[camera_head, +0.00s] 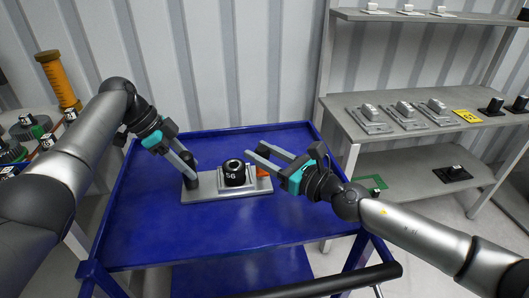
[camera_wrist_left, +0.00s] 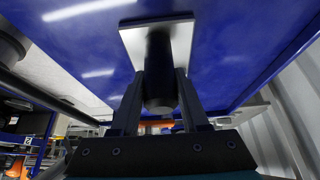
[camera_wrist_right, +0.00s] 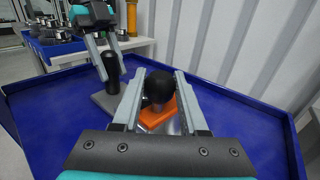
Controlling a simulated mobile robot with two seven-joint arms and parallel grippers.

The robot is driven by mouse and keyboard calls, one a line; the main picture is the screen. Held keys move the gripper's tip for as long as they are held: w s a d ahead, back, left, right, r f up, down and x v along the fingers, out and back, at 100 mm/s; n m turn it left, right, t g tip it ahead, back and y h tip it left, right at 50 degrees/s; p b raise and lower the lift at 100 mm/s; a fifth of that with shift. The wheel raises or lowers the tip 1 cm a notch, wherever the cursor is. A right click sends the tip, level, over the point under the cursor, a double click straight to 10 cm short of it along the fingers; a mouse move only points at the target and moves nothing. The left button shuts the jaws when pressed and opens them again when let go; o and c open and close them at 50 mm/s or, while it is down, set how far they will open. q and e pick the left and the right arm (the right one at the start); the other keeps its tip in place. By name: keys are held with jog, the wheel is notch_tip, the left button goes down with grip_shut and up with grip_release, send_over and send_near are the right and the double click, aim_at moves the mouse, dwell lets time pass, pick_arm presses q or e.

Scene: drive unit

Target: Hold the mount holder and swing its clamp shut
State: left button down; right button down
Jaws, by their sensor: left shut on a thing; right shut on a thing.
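The mount holder is a light grey plate (camera_head: 205,190) lying on the blue cart, with a black post at its left end. A black round part marked 56 (camera_head: 235,175) sits in its raised middle, and the orange clamp (camera_head: 263,173) is at its right end. My left gripper (camera_head: 188,168) is shut on the black post (camera_wrist_left: 160,80). My right gripper (camera_head: 256,151) comes in from the right over the clamp. In the right wrist view the orange clamp (camera_wrist_right: 157,115) shows between its fingers, below a black rounded part; the exact contact is hard to see.
The blue cart top (camera_head: 215,228) is bare around the holder. A grey shelf (camera_head: 400,127) with several metal mounts stands at the right. A side table at the left holds several dark parts and an orange cylinder (camera_head: 58,80). A corrugated wall stands behind the cart.

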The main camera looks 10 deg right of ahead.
pick_arm(q)
jog(key=shift+s+d, duration=0.1)
jog(key=shift+d, duration=0.2)
pick_arm(e)
jog(key=shift+s+a+r+m+t+h, duration=0.1)
jog(key=shift+a+r+m+t+h, duration=0.35)
jog(key=shift+m+t+h, duration=0.2)
jog(key=shift+w+a+f+m+t+h, duration=0.1)
jog(key=shift+a+f+m+t+h, duration=0.1)
jog(key=shift+m+t+h, duration=0.65)
jog(key=shift+w+a+f+m+t+h, duration=0.15)
jog(key=shift+m+h, duration=0.35)
jog(key=shift+h, duration=0.7)
pick_arm(q)
jog(key=shift+a, duration=0.25)
pick_arm(e)
jog(key=shift+w+a+f+m+g+h, duration=0.1)
jog(key=shift+w+a+m+g+h, duration=0.35)
jog(key=shift+m+h, duration=1.85)
jog(key=shift+w+a+r+m+g+h, duration=0.15)
jog(key=shift+w+m+g+h, duration=0.95)
jog(key=shift+h, duration=2.15)
jog(key=shift+w+a+f+m+g+h, duration=0.15)
jog(key=shift+a+m+h, duration=0.15)
jog(key=shift+m+h, duration=2.2)
pick_arm(q)
jog(key=shift+a, duration=0.15)
pick_arm(e)
jog(key=shift+h, duration=0.55)
